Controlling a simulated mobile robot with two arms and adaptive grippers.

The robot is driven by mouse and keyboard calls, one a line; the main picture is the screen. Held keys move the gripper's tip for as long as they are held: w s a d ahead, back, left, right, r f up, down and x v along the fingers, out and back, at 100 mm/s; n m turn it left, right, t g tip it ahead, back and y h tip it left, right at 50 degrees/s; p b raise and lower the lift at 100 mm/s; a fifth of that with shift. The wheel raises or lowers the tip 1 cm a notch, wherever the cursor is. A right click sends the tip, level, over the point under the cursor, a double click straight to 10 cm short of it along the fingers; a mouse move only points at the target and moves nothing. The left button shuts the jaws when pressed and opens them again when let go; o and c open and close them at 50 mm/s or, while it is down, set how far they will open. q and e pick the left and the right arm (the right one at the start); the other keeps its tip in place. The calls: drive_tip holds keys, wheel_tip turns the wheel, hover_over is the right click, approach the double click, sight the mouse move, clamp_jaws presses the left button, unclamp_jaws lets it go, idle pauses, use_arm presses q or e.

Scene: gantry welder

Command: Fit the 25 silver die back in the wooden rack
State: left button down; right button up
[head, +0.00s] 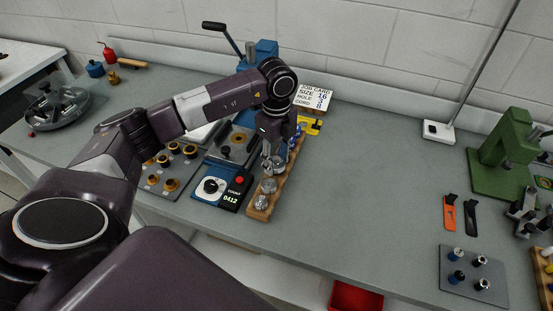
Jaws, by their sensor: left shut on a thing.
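The wooden rack (257,214) is a narrow strip on the bench, running away from me right of the blue counter box. Silver dies sit in its near part, one (262,202) close to the near end and another (268,186) just behind it. My left gripper (273,164) points down over the middle of the rack, shut on a small silver piece that looks like a die. The gripper mostly hides this piece, and I cannot tell whether it touches the rack. No size marks are readable on the dies. My right gripper is out of view.
A blue box with a dial and display (210,186) stands close left of the rack. A plate with black and brass pieces (167,170) is further left. A blue lever press (262,50) and a job card (314,97) are behind. The bench to the right is clear up to a green press (502,155).

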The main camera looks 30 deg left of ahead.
use_arm(q)
drive_tip(key=shift+f, duration=0.1)
drive_tip(key=shift+f+b, duration=0.35)
drive_tip(key=shift+f, duration=0.05)
idle(1.8)
drive_tip(key=shift+r+p, duration=0.25)
drive_tip(key=shift+p, duration=0.05)
drive_tip(key=shift+r, duration=0.25)
idle(1.5)
drive_tip(key=c, duration=1.2)
unclamp_jaws()
drive_tip(key=shift+o, duration=0.2)
wheel_tip(320, 180, up, 12)
